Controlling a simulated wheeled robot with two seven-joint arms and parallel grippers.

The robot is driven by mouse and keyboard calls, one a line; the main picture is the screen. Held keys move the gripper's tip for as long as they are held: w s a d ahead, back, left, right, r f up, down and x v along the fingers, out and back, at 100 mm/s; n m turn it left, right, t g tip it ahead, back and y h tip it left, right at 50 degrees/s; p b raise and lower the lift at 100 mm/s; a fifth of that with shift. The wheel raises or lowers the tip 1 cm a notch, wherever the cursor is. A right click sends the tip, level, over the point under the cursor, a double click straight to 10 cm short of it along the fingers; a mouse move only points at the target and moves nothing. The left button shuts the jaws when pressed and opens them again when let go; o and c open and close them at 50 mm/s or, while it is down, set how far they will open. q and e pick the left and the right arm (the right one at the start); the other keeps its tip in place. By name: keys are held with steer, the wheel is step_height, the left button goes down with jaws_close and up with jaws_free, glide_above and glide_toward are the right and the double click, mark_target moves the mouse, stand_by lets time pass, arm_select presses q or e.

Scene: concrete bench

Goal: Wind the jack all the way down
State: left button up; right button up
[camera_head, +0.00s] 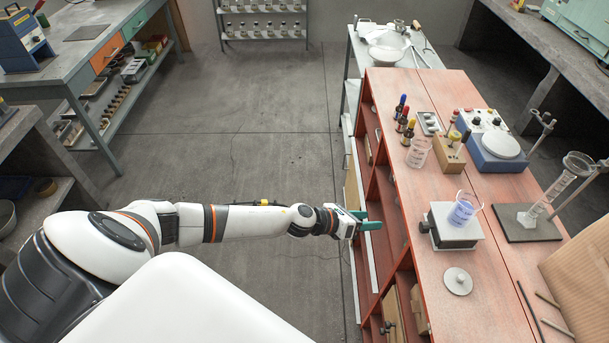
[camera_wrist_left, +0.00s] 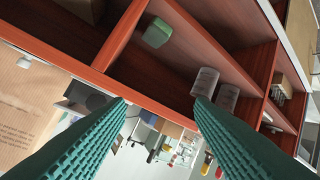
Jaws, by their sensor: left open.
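The jack (camera_head: 455,233) stands on the red bench top with a pale square top plate and a dark knob at its left side. A glass beaker (camera_head: 461,210) with blue-violet liquid or markings stands on its plate. How far the jack is raised is hard to tell. My left gripper (camera_head: 371,220) is at the open shelf side of the bench, left of the jack and apart from it. Its two green ribbed fingers (camera_wrist_left: 160,104) are spread with nothing held between them in the left wrist view. My right gripper is out of view.
A round grey lid (camera_head: 458,281) lies in front of the jack. A blue stirrer (camera_head: 496,150), a beaker (camera_head: 417,152) and dropper bottles stand behind it. Shelf boards (camera_wrist_left: 120,38) lie close to the gripper.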

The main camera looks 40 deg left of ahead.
arm_select(q)
steer(key=s+a+f+n+g+y, duration=0.1)
steer(key=s+a+f+n+y, duration=0.1)
steer(key=f+n, duration=0.5)
steer(key=s+a+f+n+y+b, duration=0.1)
steer(key=s+a+f+n+y, duration=0.1)
steer(key=s+a+f+n, duration=0.2)
steer(key=s+a+f+n+g+y, duration=0.1)
steer(key=s+a+f+n+y, duration=0.2)
steer(key=s+f+n, duration=0.5)
steer(key=shift+f+n+g+b, duration=0.35)
steer(key=shift+f+n, duration=1.05)
steer(key=shift+f, duration=2.05)
steer(key=shift+a, duration=0.1)
